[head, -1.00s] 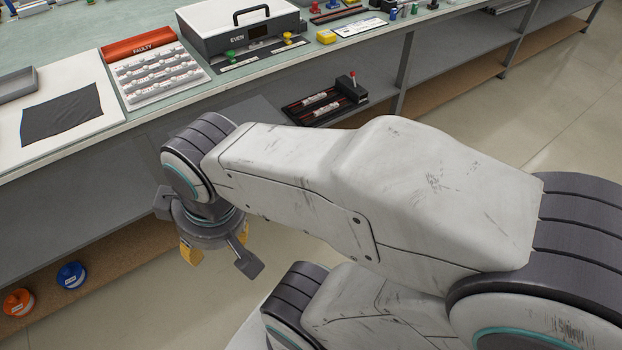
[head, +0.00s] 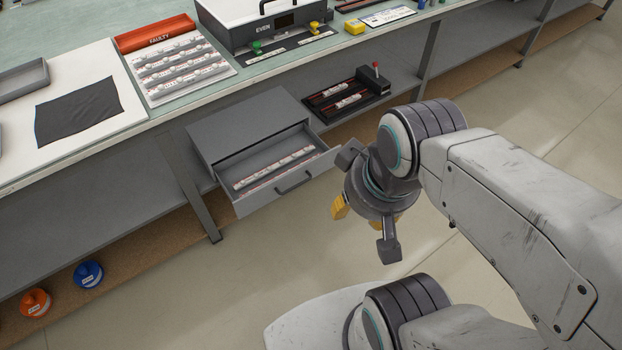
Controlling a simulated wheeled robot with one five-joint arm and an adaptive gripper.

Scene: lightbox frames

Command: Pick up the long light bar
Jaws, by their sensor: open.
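A long light bar (head: 277,167) lies lengthwise in an open grey drawer (head: 318,176) under the workbench. It is slim and white with red markings. The drawer is pulled out of a grey cabinet (head: 243,122), and its front with a dark handle faces me. My gripper (head: 367,228) hangs over the floor, to the right of the drawer and apart from it. Its fingers are spread and empty.
A dark rack (head: 345,98) with two short white bars and a red-topped lever stands on the shelf right of the cabinet. A tray marked FAULTY (head: 181,62) is on the bench. Orange (head: 35,302) and blue (head: 88,274) spools sit on the low shelf.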

